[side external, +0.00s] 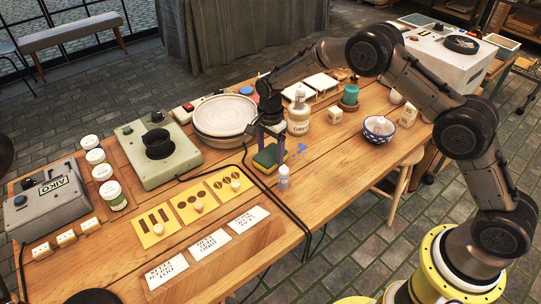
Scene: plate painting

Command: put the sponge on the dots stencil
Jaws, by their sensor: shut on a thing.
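My gripper (269,143) points down and is shut on a green and yellow sponge (264,160). The sponge is at or a little above the table, to the upper right of the stencils; I cannot tell if it touches the wood. The dots stencil (186,209), a yellow plate with round dark holes and a pale knob, lies flat in the middle of a row. The stripes stencil (143,226) lies to its left and a stencil with leaf-like shapes (222,193) to its right, nearest the sponge.
White printed cards (207,244) lie in front of the stencils. A small white bottle (283,178) stands close to the sponge. A green turntable box (178,165) and stacked plates (222,120) stand behind. A blue-patterned bowl (378,129) is to the right. Dark cables cross the table.

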